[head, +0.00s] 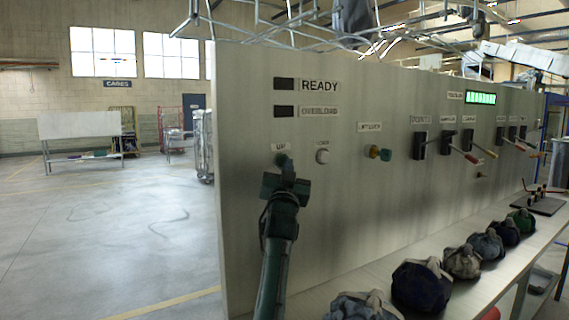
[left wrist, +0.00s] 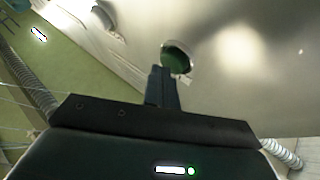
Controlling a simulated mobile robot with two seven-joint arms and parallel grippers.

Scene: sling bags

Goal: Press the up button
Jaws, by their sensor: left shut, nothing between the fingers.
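The up button (left wrist: 177,56) shows as a dark green disc on the grey panel in the left wrist view. In the head view it sits under the UP label (head: 280,148), largely covered by my gripper. My left gripper (head: 284,163) is shut and empty, pointing at the panel. In the left wrist view its fingertips (left wrist: 160,70) overlap the button's lower left edge. I cannot tell whether they touch it. My right gripper is not in view.
Farther right on the panel (head: 345,215) are a knob (head: 378,153) and several levers. Several rolled sling bags (head: 422,283) lie on the bench below. Open floor (head: 110,235) lies to the left.

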